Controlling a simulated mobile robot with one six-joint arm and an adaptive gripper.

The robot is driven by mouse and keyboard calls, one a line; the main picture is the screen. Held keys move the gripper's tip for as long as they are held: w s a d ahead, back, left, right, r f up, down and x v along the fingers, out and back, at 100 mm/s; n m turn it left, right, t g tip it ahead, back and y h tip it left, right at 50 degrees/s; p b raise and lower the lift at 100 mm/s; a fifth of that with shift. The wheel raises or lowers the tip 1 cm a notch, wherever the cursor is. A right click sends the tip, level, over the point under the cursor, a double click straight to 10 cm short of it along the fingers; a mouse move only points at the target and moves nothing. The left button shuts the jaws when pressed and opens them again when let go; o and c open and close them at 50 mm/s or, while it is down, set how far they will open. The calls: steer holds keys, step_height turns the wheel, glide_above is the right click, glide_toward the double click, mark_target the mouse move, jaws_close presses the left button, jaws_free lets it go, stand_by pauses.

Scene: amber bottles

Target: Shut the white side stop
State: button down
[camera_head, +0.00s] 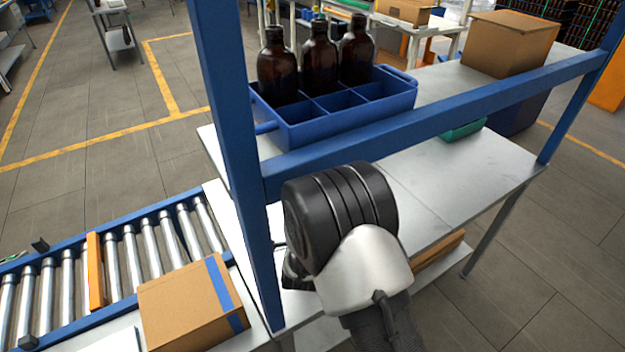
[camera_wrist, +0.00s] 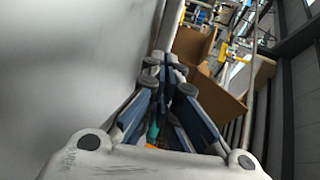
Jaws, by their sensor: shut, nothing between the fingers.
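I cannot make out the white side stop for certain. A pale flat piece (camera_head: 118,341) shows at the bottom left edge in the head view, beside the cardboard box, and is cut off by the frame. An orange bar (camera_head: 95,271) lies across the roller conveyor. My gripper (camera_wrist: 166,68) is shut and empty in the wrist view, with a large pale grey surface (camera_wrist: 70,70) along its left. In the head view my own arm hides most of the gripper, and only a dark part shows behind the blue post.
A blue crate (camera_head: 335,127) holds three amber bottles (camera_head: 319,60) on the grey table (camera_head: 490,165). A blue post (camera_head: 226,110) and crossbar (camera_head: 440,108) stand close to my arm. A taped cardboard box (camera_head: 190,305) sits by the roller conveyor (camera_head: 150,245).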

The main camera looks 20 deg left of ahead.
steer(key=shift+a+f, duration=0.15)
steer(key=shift+f, duration=0.25)
steer(key=shift+w+a+f, duration=0.1)
steer(key=shift+w, duration=0.1)
steer(key=b+x, duration=0.1)
steer(key=x, duration=0.3)
steer(key=b+x, duration=0.1)
steer(key=x, duration=0.3)
steer(key=b+x, duration=0.2)
steer(key=x, duration=0.2)
steer(key=shift+r, duration=0.4)
steer(key=shift+w+a+r, duration=0.1)
steer(key=shift+w+a, duration=0.15)
steer(key=shift+w, duration=0.5)
